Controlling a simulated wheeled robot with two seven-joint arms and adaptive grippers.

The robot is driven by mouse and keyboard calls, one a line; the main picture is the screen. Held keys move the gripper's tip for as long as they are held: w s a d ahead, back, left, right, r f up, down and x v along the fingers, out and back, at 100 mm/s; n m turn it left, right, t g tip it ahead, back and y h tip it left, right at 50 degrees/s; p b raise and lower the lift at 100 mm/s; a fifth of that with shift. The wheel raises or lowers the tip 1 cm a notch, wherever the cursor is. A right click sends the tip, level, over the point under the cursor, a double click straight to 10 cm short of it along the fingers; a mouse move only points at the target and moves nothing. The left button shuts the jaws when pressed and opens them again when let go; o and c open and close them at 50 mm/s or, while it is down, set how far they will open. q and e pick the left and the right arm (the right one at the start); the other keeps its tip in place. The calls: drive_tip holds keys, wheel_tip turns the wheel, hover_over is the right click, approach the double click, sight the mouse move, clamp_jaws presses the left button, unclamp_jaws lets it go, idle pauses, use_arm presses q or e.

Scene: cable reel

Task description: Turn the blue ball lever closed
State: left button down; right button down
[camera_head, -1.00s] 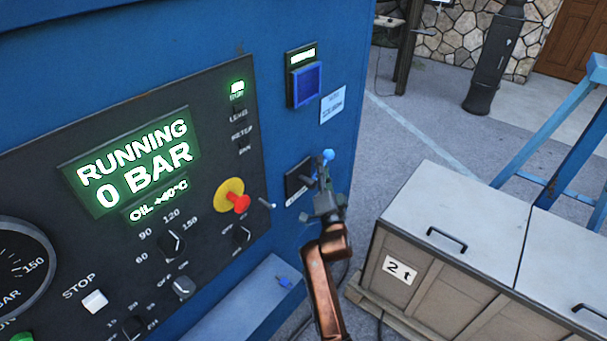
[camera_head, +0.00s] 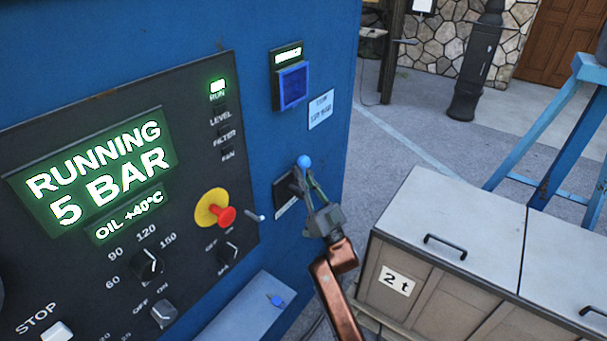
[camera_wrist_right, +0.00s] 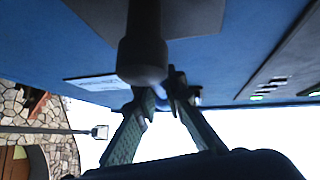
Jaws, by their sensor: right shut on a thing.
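The lever with a blue ball end (camera_head: 304,161) stands out from the blue cabinet's side, in front of a dark plate (camera_head: 285,190). My right gripper (camera_head: 306,183) reaches up from below and is shut on the lever, just under the ball. In the right wrist view its fingers (camera_wrist_right: 160,98) close in around the lever, whose dark shaft (camera_wrist_right: 143,45) comes down from the top. The ball is mostly hidden behind the shaft and fingers there. My left gripper is not in view.
The control panel display (camera_head: 94,168) reads RUNNING 5 BAR. A red knob on a yellow disc (camera_head: 214,208) and a small toggle (camera_head: 255,216) sit left of the lever. A crate marked 2 t (camera_head: 440,290) stands right of my arm.

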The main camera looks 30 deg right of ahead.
drive_tip(key=shift+s+a+r+n+y, duration=0.1)
drive_tip(key=shift+s+r+n+y, duration=0.15)
drive_tip(key=shift+n+y, duration=0.35)
drive_tip(key=shift+s+r+n+y, duration=0.15)
drive_tip(key=shift+r+n+y, duration=0.15)
drive_tip(key=shift+n+y, duration=0.3)
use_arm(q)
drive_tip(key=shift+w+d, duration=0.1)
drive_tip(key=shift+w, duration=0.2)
use_arm(e)
drive_tip(key=shift+a+n+y, duration=0.1)
drive_tip(key=shift+n+y, duration=0.2)
drive_tip(key=shift+y, duration=0.1)
drive_tip(key=c, duration=2.1)
unclamp_jaws()
drive_tip(key=shift+o, duration=0.6)
drive_tip(key=shift+s+r, duration=0.1)
drive_tip(key=shift+s, duration=0.15)
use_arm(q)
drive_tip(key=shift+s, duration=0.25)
use_arm(e)
drive_tip(key=shift+w+a+f, duration=0.1)
drive_tip(key=shift+w+f, duration=0.1)
drive_tip(key=shift+f, duration=0.1)
drive_tip(key=shift+f, duration=0.1)
